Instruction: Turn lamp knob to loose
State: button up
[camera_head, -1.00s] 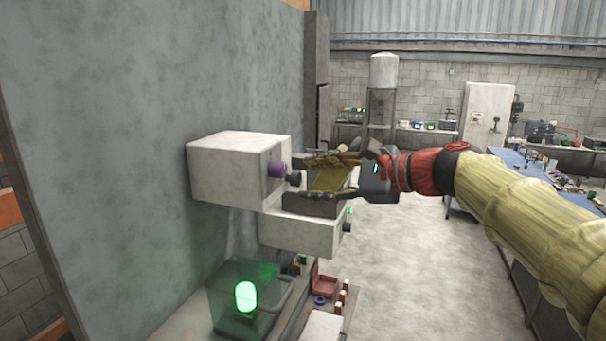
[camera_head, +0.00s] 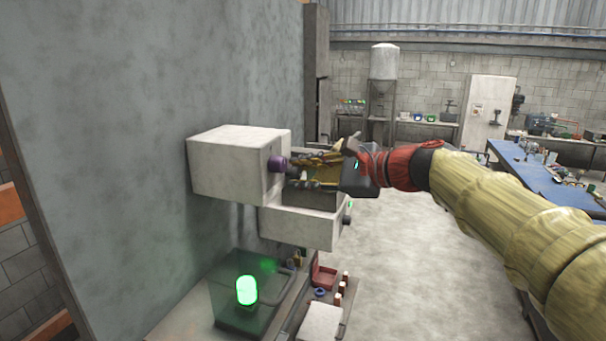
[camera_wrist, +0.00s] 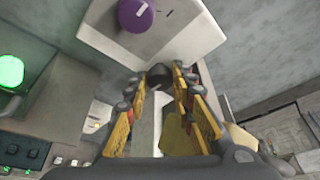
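A white box (camera_head: 225,175) on the grey wall carries a purple knob (camera_head: 278,164) on its front face. The wrist view shows the purple knob (camera_wrist: 136,14) with a white mark on it and short dark marks on the face beside it. A dark round knob (camera_wrist: 160,75) is lower on the same box. My gripper (camera_head: 294,173) is at the box front, its fingers pointing at the dark knob. In the wrist view, the gripper (camera_wrist: 159,72) has its fingers apart, with the dark knob between the tips and small gaps showing. Which knob is the lamp's is not clear.
A second white box (camera_head: 300,228) with a dark knob (camera_head: 347,219) sits just below my gripper. A lit green lamp (camera_head: 246,290) stands in a clear case on the bench below. Open floor lies to the right.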

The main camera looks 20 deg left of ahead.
grip_shut()
jog(key=shift+f+b, duration=0.15)
jog(key=shift+b, duration=0.35)
jog(key=shift+f+n+b, duration=0.15)
jog(key=shift+n+b, duration=0.25)
jog(key=shift+b, duration=0.7)
jog(key=n+b, duration=0.1)
jog(key=b, duration=0.3)
jog(key=n+t+b, duration=0.1)
jog(key=b, duration=0.3)
jog(key=shift+s+f+n+y, duration=0.1)
jog(key=shift+f+n+y, duration=0.2)
jog(key=shift+y, duration=0.1)
jog(key=n+y+b, duration=0.2)
jog(key=n+b, duration=0.5)
jog(key=b, duration=0.2)
jog(key=n+g+y+b, duration=0.1)
jog(key=n+y+b, duration=0.1)
jog(key=n+b, duration=0.5)
jog(key=n+y+b, duration=0.3)
jog(key=n+b, duration=0.4)
jog(key=b, duration=0.5)
jog(key=shift+w+f+g+b, duration=0.15)
jog(key=shift+w+g+b, duration=0.2)
jog(key=shift+w+g, duration=0.05)
jog(key=shift+n+g+y+p, duration=0.35)
jog(key=shift+n+g, duration=0.75)
jog(key=shift+n, duration=1.2)
